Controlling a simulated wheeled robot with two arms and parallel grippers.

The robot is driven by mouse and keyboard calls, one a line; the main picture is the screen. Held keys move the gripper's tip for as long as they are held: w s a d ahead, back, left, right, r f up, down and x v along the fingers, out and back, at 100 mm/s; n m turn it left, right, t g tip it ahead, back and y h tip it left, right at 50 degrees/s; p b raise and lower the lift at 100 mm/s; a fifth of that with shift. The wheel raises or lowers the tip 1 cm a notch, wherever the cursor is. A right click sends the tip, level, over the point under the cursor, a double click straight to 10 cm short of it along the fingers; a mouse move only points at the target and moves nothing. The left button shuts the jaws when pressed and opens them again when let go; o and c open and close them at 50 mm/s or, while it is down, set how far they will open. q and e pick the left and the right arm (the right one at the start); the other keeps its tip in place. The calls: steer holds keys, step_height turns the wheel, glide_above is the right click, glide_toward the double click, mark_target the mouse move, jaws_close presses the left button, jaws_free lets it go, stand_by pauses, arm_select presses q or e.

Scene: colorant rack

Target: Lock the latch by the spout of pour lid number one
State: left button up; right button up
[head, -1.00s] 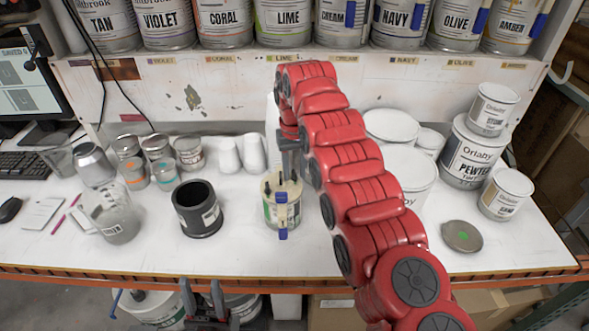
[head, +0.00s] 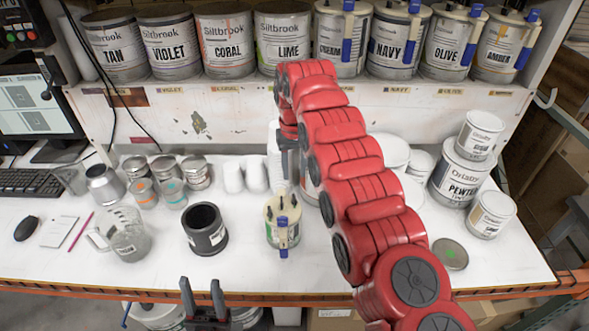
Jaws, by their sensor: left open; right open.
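A small can with a cream pour lid (head: 282,208) stands upright on the white bench, left of my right arm. The latch position and any lid number are too small to read. My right gripper (head: 293,180) points down behind and above the lid, apart from it in the picture. It is open and empty, its fingers seen nearly edge-on. My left gripper (head: 204,296) is open and empty below the bench's front edge.
A black cup (head: 205,230) and a clear jug (head: 124,238) stand left of the can. White tins, including PEWTER (head: 459,172), stand at right, near a loose round lid (head: 450,253). Several shelf cans, such as NAVY (head: 397,42), bear blue-fitted lids.

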step_height(320, 180, up, 8)
steer(key=p, duration=0.6)
steer(key=shift+f, duration=0.15)
